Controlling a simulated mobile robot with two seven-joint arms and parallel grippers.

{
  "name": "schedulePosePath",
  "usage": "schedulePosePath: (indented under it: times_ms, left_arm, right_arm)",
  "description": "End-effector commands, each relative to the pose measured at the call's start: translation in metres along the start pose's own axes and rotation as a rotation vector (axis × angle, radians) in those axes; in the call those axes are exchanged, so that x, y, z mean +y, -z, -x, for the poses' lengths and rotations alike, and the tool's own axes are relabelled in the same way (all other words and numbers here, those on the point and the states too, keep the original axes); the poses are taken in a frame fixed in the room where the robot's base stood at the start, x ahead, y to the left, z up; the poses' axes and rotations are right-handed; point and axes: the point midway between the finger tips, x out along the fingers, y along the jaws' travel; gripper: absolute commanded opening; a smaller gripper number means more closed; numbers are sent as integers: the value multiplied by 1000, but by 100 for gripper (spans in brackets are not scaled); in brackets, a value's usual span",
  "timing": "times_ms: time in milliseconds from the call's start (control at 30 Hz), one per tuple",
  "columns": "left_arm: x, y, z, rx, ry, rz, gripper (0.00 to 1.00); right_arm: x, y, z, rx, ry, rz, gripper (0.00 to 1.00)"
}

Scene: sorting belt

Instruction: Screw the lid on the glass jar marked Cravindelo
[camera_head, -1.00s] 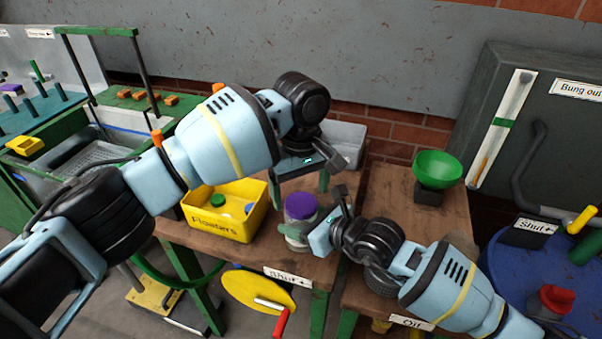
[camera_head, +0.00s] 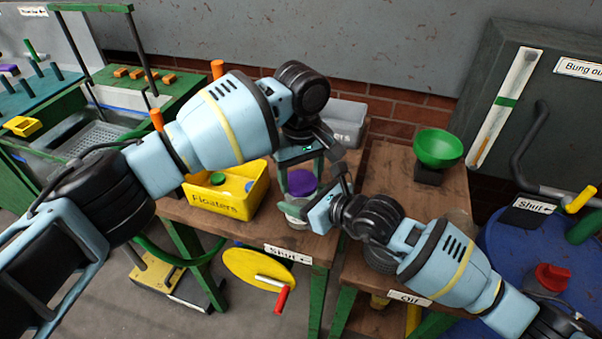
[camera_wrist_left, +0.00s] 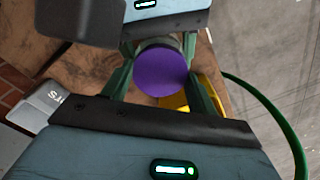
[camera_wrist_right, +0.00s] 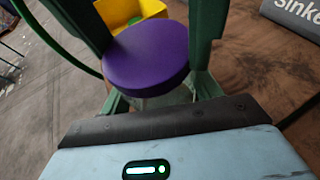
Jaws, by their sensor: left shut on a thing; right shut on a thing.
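The glass jar (camera_head: 294,213) stands near the front edge of the wooden table. The purple lid (camera_head: 301,183) is on its mouth, also seen in the left wrist view (camera_wrist_left: 161,70) and right wrist view (camera_wrist_right: 146,58). Whether its thread is engaged cannot be told. My left gripper (camera_head: 300,177) comes from above, its green fingers shut on the lid's sides. My right gripper (camera_head: 303,208) comes from the right, low down, shut on the jar's body below the lid. The fingers hide much of the glass, and no Cravindelo marking is readable.
A yellow Floaters bin (camera_head: 232,203) stands left of the jar, and a grey bin (camera_head: 345,118) behind it. A green funnel (camera_head: 438,150) stands on the right-hand table. A yellow wheel with a red handle (camera_head: 258,268) is below the table's front edge.

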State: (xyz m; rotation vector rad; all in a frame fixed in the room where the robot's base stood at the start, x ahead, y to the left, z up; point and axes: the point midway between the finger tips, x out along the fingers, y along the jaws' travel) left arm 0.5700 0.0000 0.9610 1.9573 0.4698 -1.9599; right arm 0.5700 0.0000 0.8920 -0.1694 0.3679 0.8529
Motion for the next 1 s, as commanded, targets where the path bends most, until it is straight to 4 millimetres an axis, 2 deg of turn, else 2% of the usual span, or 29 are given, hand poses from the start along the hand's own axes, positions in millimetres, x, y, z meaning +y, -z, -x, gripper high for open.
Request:
schedulePosePath:
  times_ms: [233, 567, 833, 867, 1000]
  left_arm:
    - [0, 0, 0, 0, 1, -23, 30]
    - [0, 0, 0, 1, 1, -283, 30]
    - [0, 1, 0, 1, 1, -292, 30]
    - [0, 1, 0, 1, 1, -292, 59]
    - [0, 1, 0, 1, 1, -291, 77]
  right_arm:
    - [0, 0, 0, -1, 0, 0, 0]
    - [0, 0, 0, 0, 1, 0, 0]
    - [-1, 0, 0, 0, 1, 0, 0]
    - [-1, 0, 0, 0, 1, 0, 0]
    - [-1, 0, 0, 0, 1, 0, 0]
